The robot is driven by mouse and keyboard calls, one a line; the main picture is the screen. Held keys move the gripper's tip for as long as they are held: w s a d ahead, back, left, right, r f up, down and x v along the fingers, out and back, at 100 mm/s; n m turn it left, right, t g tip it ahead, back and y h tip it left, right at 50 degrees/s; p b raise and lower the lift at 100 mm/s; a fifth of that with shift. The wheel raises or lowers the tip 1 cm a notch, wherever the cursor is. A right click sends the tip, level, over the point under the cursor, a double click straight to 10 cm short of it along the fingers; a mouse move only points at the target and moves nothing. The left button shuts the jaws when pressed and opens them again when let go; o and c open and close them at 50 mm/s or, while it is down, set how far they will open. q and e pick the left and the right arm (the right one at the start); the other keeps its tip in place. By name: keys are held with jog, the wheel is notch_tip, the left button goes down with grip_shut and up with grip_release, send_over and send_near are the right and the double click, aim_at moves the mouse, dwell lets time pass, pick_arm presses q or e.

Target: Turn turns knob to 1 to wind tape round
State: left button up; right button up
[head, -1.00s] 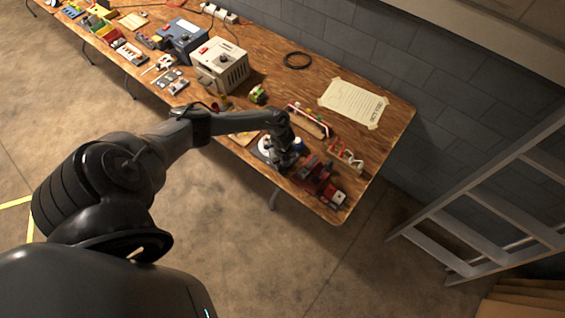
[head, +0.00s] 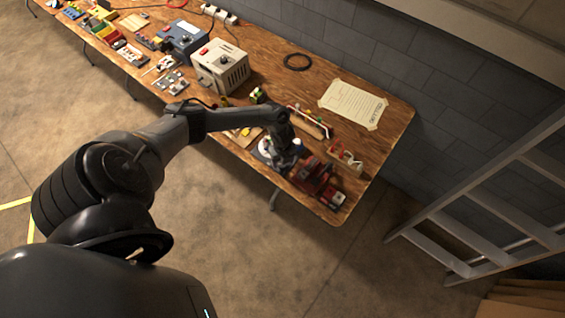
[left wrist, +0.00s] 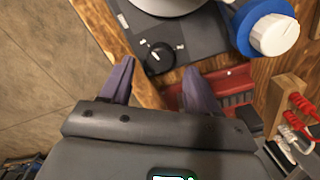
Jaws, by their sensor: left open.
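In the left wrist view, a small round black knob (left wrist: 158,59) sits on a dark grey plate (left wrist: 205,42) with small white markings around it, too small to read. A pale disc (left wrist: 168,4) is cut off at the top edge. A blue reel with a white cap (left wrist: 275,34) stands right of the plate. My left gripper (left wrist: 160,84) is open, its two fingers on either side of the line to the knob, which shows just beyond the tips. No contact is visible. In the head view my left gripper (head: 283,160) is over this unit and hides much of it. My right gripper is not in view.
A red device (head: 316,176) sits right of the gripper, near the end of the wooden table (head: 398,112). In the wrist view a wooden block with red and white leads (left wrist: 288,98) stands at the right. A taped paper (head: 353,103) lies behind. A ladder (head: 490,215) stands at the right.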

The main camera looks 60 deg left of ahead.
aim_at(282, 165)
pick_arm(q)
notch_tip(282, 165, up, 8)
jog(key=shift+p, duration=0.45)
